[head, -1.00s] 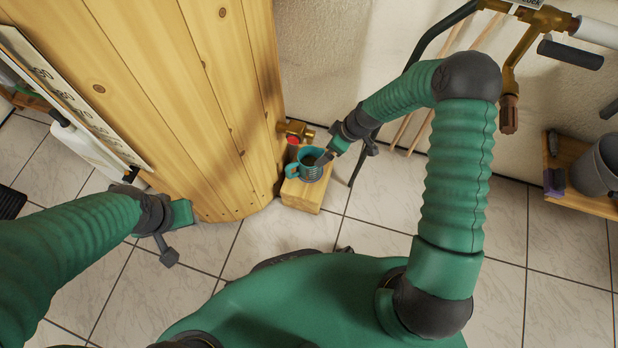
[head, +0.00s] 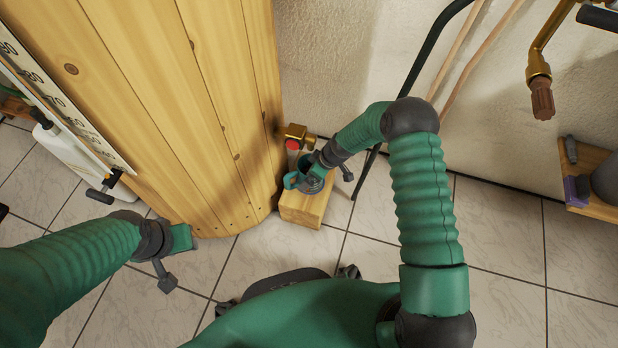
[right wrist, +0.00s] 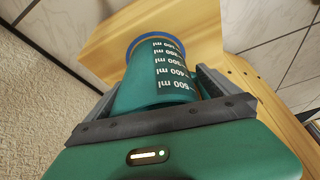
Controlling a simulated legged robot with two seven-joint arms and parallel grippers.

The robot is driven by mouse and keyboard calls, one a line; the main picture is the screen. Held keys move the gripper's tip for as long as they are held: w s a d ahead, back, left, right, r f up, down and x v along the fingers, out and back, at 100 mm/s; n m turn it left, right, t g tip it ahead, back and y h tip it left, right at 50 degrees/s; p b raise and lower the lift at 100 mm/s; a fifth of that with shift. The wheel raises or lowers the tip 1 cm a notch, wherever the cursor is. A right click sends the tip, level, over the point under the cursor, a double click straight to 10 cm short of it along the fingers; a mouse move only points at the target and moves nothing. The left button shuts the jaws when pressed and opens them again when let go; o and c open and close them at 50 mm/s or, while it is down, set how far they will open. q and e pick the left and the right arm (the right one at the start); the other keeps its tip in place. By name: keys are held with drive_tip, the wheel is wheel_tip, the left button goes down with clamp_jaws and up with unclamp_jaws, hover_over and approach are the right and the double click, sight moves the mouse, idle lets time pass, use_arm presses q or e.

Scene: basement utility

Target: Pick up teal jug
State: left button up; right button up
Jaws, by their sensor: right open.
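The teal jug (head: 291,181) stands on a small wooden block (head: 301,208) below a brass tap. In the head view my right gripper (head: 313,178) is over it and hides much of it. In the right wrist view the jug (right wrist: 160,65) shows white millilitre marks and a blue rim. My right gripper (right wrist: 163,85) is open there, with one finger on each side of the jug. Whether the fingers touch it, I cannot tell. My left gripper (head: 176,262) is away to the left, above the floor, and its jaws do not show clearly.
A large wooden barrel (head: 190,100) with a brass tap (head: 298,134) stands close left of the jug. A wall (head: 330,60) is behind, with a dark hose (head: 418,60) and thin pipes. A wooden shelf (head: 590,165) is at right.

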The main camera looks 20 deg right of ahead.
drive_tip(key=shift+w, duration=0.1)
drive_tip(key=shift+c, duration=0.8)
drive_tip(key=c, duration=1.7)
drive_tip(key=shift+a, duration=0.1)
